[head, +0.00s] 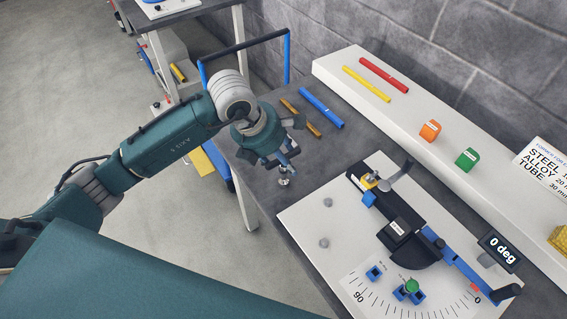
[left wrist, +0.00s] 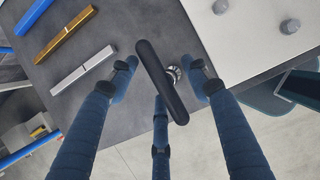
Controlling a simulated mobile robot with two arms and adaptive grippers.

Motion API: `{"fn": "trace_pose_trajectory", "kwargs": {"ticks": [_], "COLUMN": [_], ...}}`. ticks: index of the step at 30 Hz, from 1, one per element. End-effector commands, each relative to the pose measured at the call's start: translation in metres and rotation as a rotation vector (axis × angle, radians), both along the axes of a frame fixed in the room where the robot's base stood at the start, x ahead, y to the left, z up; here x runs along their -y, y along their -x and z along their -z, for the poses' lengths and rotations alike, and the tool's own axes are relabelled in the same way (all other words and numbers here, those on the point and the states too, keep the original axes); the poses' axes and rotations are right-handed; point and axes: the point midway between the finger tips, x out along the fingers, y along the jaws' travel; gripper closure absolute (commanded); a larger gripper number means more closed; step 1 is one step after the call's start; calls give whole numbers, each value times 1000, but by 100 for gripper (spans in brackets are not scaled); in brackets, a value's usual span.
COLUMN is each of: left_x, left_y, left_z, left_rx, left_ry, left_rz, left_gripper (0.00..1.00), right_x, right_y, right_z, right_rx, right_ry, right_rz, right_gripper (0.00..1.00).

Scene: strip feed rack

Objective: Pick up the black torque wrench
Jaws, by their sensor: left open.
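The black torque wrench (left wrist: 152,65) shows in the left wrist view as a dark bar with rounded ends, seen from above, with a round silver part beside or under it. In the head view its silver end (head: 284,182) shows near the table's edge; the rest is mostly hidden by my gripper. My left gripper (head: 286,160) is over it, pointing down. In the left wrist view the fingers of the left gripper (left wrist: 163,85) are open, with the bar between them and gaps on both sides. My right gripper is not in view.
A white plate (head: 305,213) with a bending fixture (head: 405,232) is to the right. A raised white shelf (head: 400,112) runs along the wall.

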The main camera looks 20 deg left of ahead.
Motion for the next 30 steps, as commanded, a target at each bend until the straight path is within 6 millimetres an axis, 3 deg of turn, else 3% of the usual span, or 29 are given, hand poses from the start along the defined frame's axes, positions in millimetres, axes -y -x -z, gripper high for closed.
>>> {"fn": "trace_pose_trajectory", "kwargs": {"ticks": [4,11,23,30], "left_x": [0,0,0,0], "left_y": [0,0,-1,-2], "left_z": [0,0,-3,-26], "left_rx": [0,1,3,9], "left_ry": [0,-1,1,0], "left_rz": [0,0,0,-1], "left_gripper": [56,100,100,100], "right_x": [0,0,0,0], "right_y": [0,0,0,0], "right_z": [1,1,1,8], "right_rx": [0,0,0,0], "right_ry": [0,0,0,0], "right_rz": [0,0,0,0], "right_gripper": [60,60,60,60]}}
